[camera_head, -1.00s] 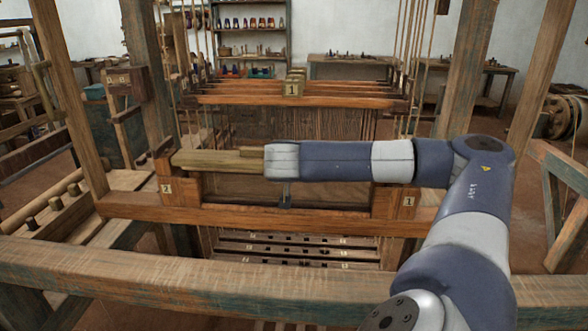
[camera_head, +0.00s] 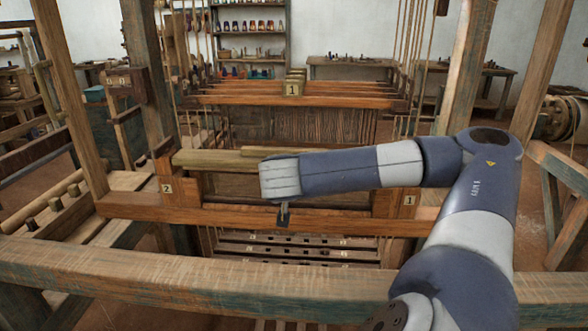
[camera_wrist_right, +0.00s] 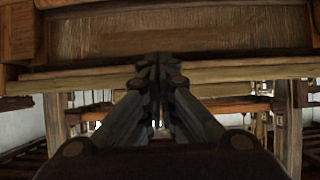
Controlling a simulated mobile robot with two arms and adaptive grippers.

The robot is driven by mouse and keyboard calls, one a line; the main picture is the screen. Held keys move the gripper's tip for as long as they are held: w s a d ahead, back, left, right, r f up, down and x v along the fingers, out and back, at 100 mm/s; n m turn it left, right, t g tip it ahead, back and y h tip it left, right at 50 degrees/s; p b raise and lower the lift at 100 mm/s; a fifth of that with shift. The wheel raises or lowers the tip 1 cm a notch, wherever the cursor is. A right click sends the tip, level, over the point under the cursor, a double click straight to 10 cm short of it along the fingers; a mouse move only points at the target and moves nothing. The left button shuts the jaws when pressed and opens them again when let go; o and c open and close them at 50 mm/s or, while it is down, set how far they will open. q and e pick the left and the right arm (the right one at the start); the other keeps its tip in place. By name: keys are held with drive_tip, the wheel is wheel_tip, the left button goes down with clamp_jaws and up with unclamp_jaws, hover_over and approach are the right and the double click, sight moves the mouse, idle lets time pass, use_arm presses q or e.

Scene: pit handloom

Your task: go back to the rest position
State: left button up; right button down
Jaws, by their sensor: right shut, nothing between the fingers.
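My right arm comes in from the right in the head view and reaches left across the front of the loom. My right gripper (camera_head: 284,217) hangs small and dark below the wrist, in front of the batten's lower wooden beam (camera_head: 240,218). In the right wrist view the right gripper's fingers (camera_wrist_right: 158,72) meet at their tips, shut and empty, close to a pale wooden bar (camera_wrist_right: 225,76) in the picture. I cannot tell whether they touch it. My left gripper is not in view.
Wooden end boxes marked 2 (camera_head: 168,188) and 1 (camera_head: 410,201) flank the batten. A thick front beam (camera_head: 200,273) crosses below the arm. Upright posts (camera_head: 150,90) stand at both sides, and harness bars marked 1 (camera_head: 292,89) lie behind. Treadles (camera_head: 285,250) show below.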

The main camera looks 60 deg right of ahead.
drive_tip(key=shift+s+a+f, duration=0.3)
drive_tip(key=shift+a+f, duration=0.1)
drive_tip(key=shift+a, duration=0.15)
drive_tip(key=shift+s+a+f, duration=0.25)
drive_tip(key=shift+a+f, duration=0.15)
drive_tip(key=shift+a, duration=0.1)
